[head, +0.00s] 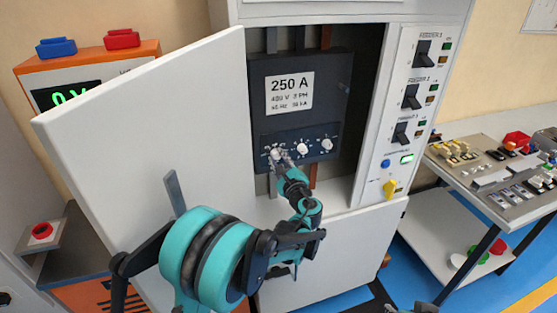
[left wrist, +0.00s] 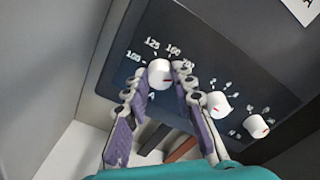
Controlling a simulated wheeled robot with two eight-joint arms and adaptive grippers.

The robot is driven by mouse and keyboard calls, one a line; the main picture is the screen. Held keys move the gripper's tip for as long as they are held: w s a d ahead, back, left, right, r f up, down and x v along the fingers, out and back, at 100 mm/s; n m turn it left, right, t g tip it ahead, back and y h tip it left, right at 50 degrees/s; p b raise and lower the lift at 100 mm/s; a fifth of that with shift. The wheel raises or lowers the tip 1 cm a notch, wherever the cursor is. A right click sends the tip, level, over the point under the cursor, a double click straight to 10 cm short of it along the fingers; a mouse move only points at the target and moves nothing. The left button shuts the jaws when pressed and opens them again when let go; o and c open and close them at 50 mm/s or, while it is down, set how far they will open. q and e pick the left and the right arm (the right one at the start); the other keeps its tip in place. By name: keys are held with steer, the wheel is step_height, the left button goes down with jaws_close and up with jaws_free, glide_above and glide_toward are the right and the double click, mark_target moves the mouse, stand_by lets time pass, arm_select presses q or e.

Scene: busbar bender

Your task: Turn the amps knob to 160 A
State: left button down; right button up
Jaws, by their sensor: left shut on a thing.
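The amps knob (left wrist: 159,73) is a white round knob, the leftmost of three on the dark breaker panel. Printed marks around it include 125 and 160; the others are hard to read. My left gripper (left wrist: 160,78) is shut on this knob, one finger on each side. In the head view my left gripper (head: 281,155) reaches the panel and partly hides the knob. A small grey part at the bottom edge may be my right gripper (head: 415,307).
Two other white knobs, the middle one (left wrist: 218,104) and the right one (left wrist: 257,126), sit close beside my right-hand finger. The open cabinet door (head: 140,130) stands left of my arm. Feeder switches (head: 411,97) line the right column. A cluttered side bench (head: 470,135) stands at the right.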

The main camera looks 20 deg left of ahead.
arm_select(q)
steer(key=n, duration=0.5)
steer(key=shift+n, duration=0.3)
steer(key=n, duration=0.5)
steer(key=shift+f+n, duration=0.1)
steer(key=shift+n, duration=0.2)
steer(key=c, duration=1.3)
jaws_free()
steer(key=shift+o, duration=0.2)
steer(key=v, duration=1.2)
